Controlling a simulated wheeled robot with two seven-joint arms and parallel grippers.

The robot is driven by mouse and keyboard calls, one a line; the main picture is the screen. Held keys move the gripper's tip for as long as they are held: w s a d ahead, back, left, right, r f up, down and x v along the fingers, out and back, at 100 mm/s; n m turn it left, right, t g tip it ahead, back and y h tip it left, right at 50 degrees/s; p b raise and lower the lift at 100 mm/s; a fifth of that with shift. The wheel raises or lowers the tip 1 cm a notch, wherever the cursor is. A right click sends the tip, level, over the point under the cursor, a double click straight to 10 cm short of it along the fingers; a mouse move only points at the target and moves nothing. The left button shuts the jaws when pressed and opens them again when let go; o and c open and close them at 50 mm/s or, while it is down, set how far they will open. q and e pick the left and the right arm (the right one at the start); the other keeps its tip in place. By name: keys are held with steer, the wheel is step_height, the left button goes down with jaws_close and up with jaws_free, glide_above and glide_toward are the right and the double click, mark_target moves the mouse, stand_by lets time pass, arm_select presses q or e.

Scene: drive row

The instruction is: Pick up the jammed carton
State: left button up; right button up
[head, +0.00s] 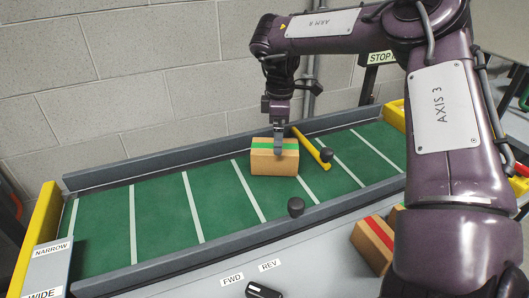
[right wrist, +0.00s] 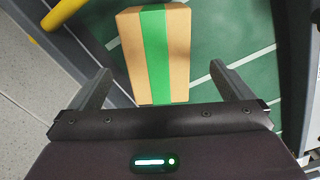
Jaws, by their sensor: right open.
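The carton (head: 272,160) is a small brown box with a green stripe. It sits on the green conveyor belt against a yellow diverter bar (head: 312,145). In the right wrist view the carton (right wrist: 172,50) lies ahead, between the lines of the two fingers. My right gripper (head: 278,133) comes down over the carton from above. In the right wrist view the right gripper (right wrist: 165,82) is open, with a finger on each side and nothing held. Whether the fingers touch the carton I cannot tell. My left gripper is not in view.
The conveyor belt (head: 160,215) with white lines is clear left of the carton. Grey side rails and a black knob (head: 296,206) border it. A red-striped carton (head: 374,240) lies at the front right. A FWD/REV switch (head: 262,290) is at the front. A block wall stands behind.

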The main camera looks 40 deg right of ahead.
mark_target(263, 161)
steer(key=shift+w+a+f, duration=0.1)
steer(key=shift+w+f, duration=0.15)
steer(key=shift+f, duration=0.05)
steer(key=shift+w+f, duration=0.1)
steer(key=shift+f, duration=1.1)
step_height(263, 161, down, 5)
steer(key=shift+r, duration=0.1)
steer(key=shift+w, duration=0.1)
steer(key=c, duration=1.3)
